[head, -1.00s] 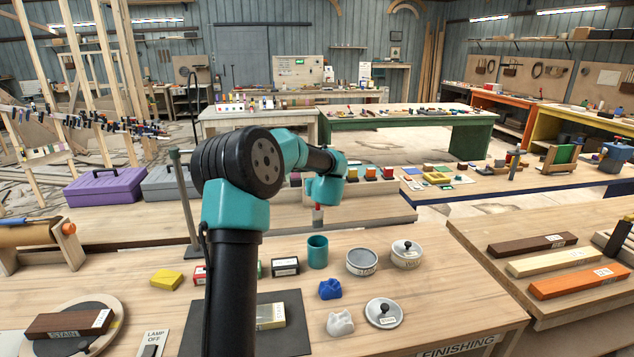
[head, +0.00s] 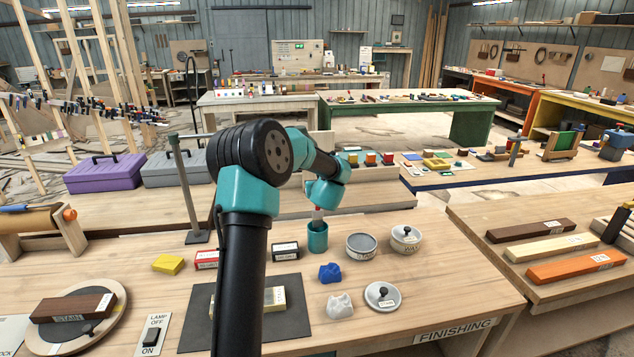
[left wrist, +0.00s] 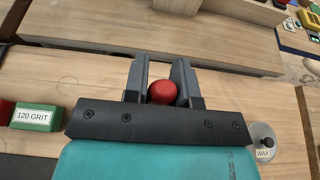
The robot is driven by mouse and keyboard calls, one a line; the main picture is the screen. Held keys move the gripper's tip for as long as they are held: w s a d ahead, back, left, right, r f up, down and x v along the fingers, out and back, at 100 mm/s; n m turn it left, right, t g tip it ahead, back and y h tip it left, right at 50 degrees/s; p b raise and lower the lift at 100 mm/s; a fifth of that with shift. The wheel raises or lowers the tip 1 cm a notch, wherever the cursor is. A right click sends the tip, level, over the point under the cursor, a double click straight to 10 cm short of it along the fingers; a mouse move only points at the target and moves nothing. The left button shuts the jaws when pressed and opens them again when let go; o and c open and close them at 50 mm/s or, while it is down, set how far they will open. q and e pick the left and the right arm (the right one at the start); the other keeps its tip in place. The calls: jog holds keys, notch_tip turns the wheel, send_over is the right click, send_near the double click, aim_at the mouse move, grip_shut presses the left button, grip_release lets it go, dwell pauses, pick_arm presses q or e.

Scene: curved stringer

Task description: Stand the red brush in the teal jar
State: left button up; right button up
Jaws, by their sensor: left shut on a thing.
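The teal jar (head: 318,242) stands upright on the finishing bench in the head view. My left gripper (head: 321,202) is above the jar and shut on the red brush (head: 318,213). The brush hangs roughly upright, its lower end at the jar's mouth. I cannot tell how far it reaches inside. In the left wrist view the round red end of the brush (left wrist: 163,92) sits between the two dark fingers of the gripper (left wrist: 162,80). The jar is hidden in that view. My right gripper is not in view.
A blue crumpled cloth (head: 330,272) and a white one (head: 340,305) lie in front.

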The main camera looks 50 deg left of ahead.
pick_arm(q)
jog(key=shift+f, duration=2.85)
jog(key=o, duration=1)
jog(key=v, duration=1.7)
jog(key=shift+s+d+r, duration=0.1)
jog(key=shift+d, duration=0.1)
